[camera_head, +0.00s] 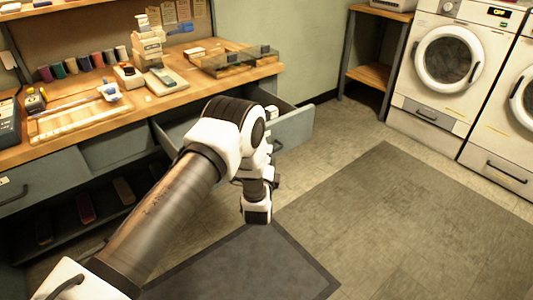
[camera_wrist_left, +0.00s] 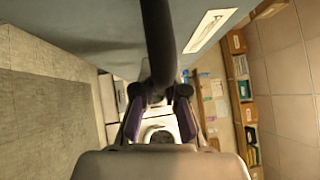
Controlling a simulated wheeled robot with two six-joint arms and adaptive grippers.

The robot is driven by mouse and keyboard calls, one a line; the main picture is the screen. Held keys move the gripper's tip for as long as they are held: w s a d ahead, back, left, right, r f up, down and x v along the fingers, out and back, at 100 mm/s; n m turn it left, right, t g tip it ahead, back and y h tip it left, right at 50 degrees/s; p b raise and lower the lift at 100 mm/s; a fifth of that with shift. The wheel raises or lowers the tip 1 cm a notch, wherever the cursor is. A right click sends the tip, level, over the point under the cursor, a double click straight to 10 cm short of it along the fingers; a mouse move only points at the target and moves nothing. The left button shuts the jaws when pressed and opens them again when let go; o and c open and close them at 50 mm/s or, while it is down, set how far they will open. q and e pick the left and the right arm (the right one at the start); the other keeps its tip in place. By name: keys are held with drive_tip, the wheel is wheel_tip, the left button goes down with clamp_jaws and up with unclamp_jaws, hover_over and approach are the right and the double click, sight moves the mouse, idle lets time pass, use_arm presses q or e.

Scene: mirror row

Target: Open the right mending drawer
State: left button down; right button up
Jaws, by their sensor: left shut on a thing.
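The right mending drawer (camera_head: 294,127) is grey-blue and stands pulled out from under the workbench. Its front's right part shows past my arm; the rest is hidden. In the left wrist view, the drawer front (camera_wrist_left: 90,25) fills the top, with a pale label holder (camera_wrist_left: 208,31). A dark bar handle (camera_wrist_left: 158,40) runs down between the purple-padded fingers of my left gripper (camera_wrist_left: 158,92), which is shut on it. In the head view my left arm covers the handle, and the fingertips cannot be made out. My right gripper is in neither view.
The workbench (camera_head: 150,101) carries thread spools, a sewing machine (camera_head: 149,41) and trays. A closed drawer (camera_head: 42,180) is at the left. Washing machines (camera_head: 447,60) and a small shelf (camera_head: 371,75) stand at the back right. The floor to the right (camera_head: 400,220) is clear.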

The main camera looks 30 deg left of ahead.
use_arm(q)
drive_tip(key=c, duration=1.2)
unclamp_jaws()
drive_tip(key=v, duration=1.2)
